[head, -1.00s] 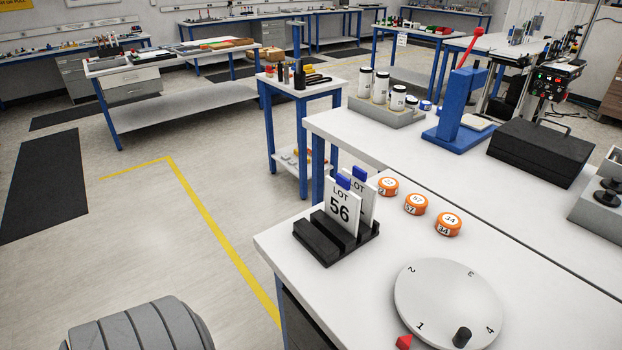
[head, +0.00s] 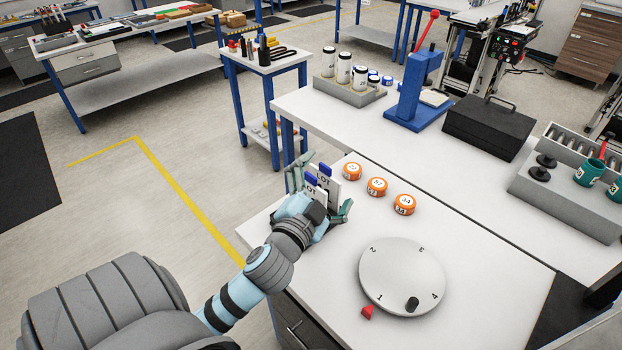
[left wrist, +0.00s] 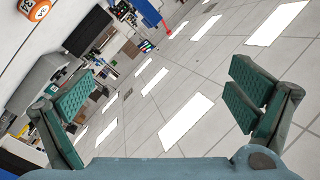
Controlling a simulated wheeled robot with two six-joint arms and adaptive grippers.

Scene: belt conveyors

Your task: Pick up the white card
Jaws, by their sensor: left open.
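Two white cards with LOT print and blue top tabs stand one behind the other on the near bench: a front card (head: 309,192) and a rear card (head: 334,190). The gripper hides their lower parts and the black slotted holder. My left gripper (head: 321,187) is open at the cards from the near side, one finger to their left and one to their right. Contact cannot be told. In the left wrist view its two green-padded fingers (left wrist: 165,100) are wide apart with no card visible between them. My right gripper is out of view.
Orange numbered pucks (head: 377,187) sit right of the cards. A blue press (head: 412,95) and black case (head: 490,128) stand farther back. Bench space between pucks and dial is clear.

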